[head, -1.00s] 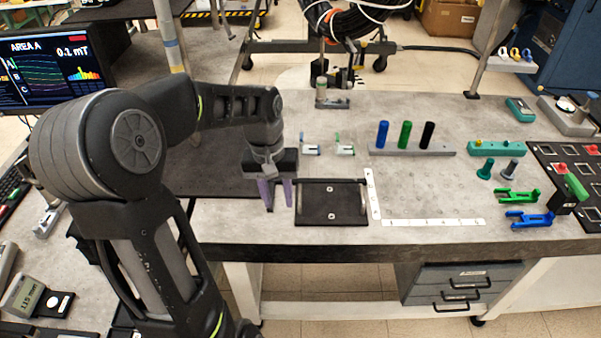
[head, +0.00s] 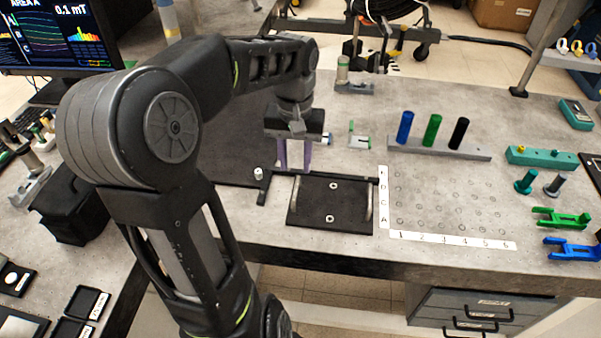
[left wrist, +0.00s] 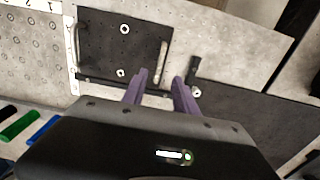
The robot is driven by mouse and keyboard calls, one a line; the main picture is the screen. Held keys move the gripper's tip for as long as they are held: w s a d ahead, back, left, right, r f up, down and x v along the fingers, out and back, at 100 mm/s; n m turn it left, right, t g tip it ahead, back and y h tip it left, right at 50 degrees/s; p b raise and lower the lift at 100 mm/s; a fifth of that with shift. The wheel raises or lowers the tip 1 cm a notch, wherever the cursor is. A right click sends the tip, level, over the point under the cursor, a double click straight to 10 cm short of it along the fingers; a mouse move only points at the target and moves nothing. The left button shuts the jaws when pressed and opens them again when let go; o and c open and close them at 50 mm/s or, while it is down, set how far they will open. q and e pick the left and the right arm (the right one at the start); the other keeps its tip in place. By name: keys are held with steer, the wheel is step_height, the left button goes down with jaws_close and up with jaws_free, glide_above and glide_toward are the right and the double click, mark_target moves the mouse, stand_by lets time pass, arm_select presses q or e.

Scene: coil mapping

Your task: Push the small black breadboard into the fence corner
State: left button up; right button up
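The small black breadboard (head: 331,205) lies flat on the grey table, with a metal handle on each side and two pale rings. It also shows in the left wrist view (left wrist: 123,45). A thin black fence bar (head: 345,178) runs along its back edge, close to it; whether they touch I cannot tell. A short black fence arm (head: 264,187) stands left of the board, with a strip of table between. My left gripper (head: 295,168) is open and empty, its purple fingers above the back-left corner area. The fingers (left wrist: 158,82) show apart in the wrist view. My right gripper is not seen.
A white knob (head: 258,174) sits by the fence arm. A lettered strip (head: 383,197) stands just right of the board, and a numbered strip (head: 455,240) lies farther right. A rack with blue, green and black cylinders (head: 440,148) stands behind. The table's front edge is near.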

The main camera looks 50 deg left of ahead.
mark_target(295, 187)
arm_select(q)
steer(key=shift+f+b, duration=0.5)
steer(key=shift+f, duration=0.4)
steer(key=shift+r, duration=0.1)
steer(key=shift+f, duration=3.9)
steer(key=shift+c, duration=0.4)
jaws_close()
steer(key=shift+a, duration=0.15)
